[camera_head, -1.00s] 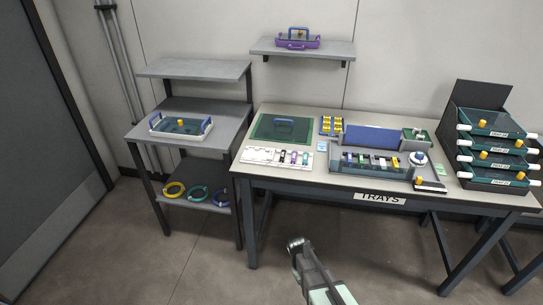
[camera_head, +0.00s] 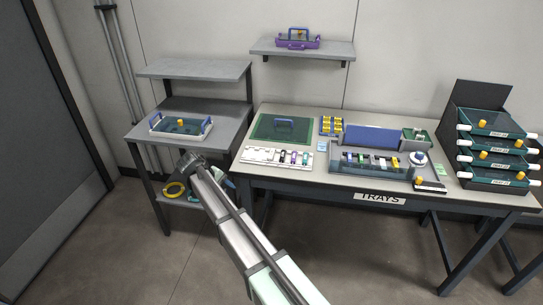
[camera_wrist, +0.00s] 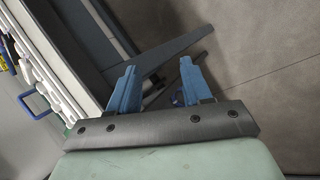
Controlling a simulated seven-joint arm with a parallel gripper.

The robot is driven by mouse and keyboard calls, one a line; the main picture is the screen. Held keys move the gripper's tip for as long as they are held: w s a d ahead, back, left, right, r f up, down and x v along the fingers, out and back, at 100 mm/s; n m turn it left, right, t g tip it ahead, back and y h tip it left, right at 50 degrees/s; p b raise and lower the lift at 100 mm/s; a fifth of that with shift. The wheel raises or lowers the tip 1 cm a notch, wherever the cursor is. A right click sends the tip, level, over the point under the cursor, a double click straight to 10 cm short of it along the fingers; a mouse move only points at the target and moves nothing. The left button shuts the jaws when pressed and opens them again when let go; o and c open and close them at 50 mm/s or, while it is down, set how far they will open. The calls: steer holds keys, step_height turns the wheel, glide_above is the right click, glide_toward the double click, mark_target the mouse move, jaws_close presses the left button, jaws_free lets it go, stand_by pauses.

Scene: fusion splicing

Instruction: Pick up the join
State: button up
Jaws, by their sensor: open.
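I cannot pick out with certainty which item is the join. Small coloured pieces sit in a row in the grey work unit (camera_head: 372,172) on the bench. More small pieces stand at the right end of a white holder (camera_head: 262,155) at the bench's left front. My gripper (camera_wrist: 158,78) is open, its two blue fingers apart with nothing seen between them. In the head view, my arm's end (camera_head: 190,162) is in front of the left side shelf, left of the bench, and its fingers cannot be made out there.
A green mat (camera_head: 268,128) lies behind the white holder. A tray with blue handles (camera_head: 181,125) sits on the side shelf. Coils, one yellow (camera_head: 174,189), lie on its lower shelf, partly hidden by my arm. Stacked trays (camera_head: 497,145) stand at the bench's right. A purple case (camera_head: 298,42) rests on the wall shelf.

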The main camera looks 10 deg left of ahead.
step_height(320, 180, up, 6)
steer(key=w+a+r+m, duration=0.1)
steer(key=w+a, duration=0.1)
steer(key=w, duration=0.1)
steer(key=w+d+r+m+y, duration=0.1)
steer(key=w+d+r, duration=0.1)
steer(key=w+d+r+m+g, duration=0.1)
steer(key=w+d+r+m, duration=0.1)
steer(key=w+d, duration=0.1)
steer(key=w+d+r+m+y, duration=0.1)
steer(key=w+d+r+m, duration=0.1)
steer(key=shift+w+d+r+g+y, duration=0.1)
steer(key=shift+w+d+g+y, duration=0.1)
steer(key=shift+g+y, duration=0.1)
steer(key=w+d+r+m+y, duration=0.3)
steer(key=w+d+r+m, duration=0.25)
steer(key=d+r, duration=0.35)
glide_above(272, 153)
steer(key=shift+g, duration=0.4)
steer(key=f, duration=0.9)
steer(key=shift+s+d+f, duration=0.2)
steer(key=shift+s+d, duration=0.1)
steer(key=shift+s, duration=0.1)
steer(key=shift+w+a+f, duration=0.1)
steer(key=shift+a+f, duration=0.1)
steer(key=shift+f, duration=1.1)
steer(key=shift+w+a+f, duration=0.1)
steer(key=shift+a+f, duration=0.05)
steer(key=shift+f, duration=1.15)
steer(key=shift+c, duration=0.5)
